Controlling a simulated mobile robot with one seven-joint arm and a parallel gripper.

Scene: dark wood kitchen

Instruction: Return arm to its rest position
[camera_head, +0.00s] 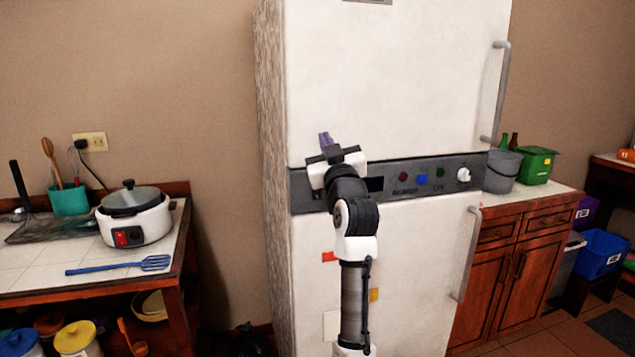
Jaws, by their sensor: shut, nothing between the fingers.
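My arm (354,225) rises in front of the white fridge (390,90) in the head view. My gripper (326,139) points up and away from the camera, in front of the fridge's dark control panel. Its purple-grey fingers are close together with nothing seen between them. I cannot tell how far the fingertips are from the fridge surface. The arm hides part of the panel and of the lower door.
The left counter (25,277) holds a white cooker (136,218) and a blue slotted spatula (120,265). The right cabinet (515,240) carries a grey bucket (502,171) and a green bin (536,165). Fridge handles (499,92) stick out at right of the arm.

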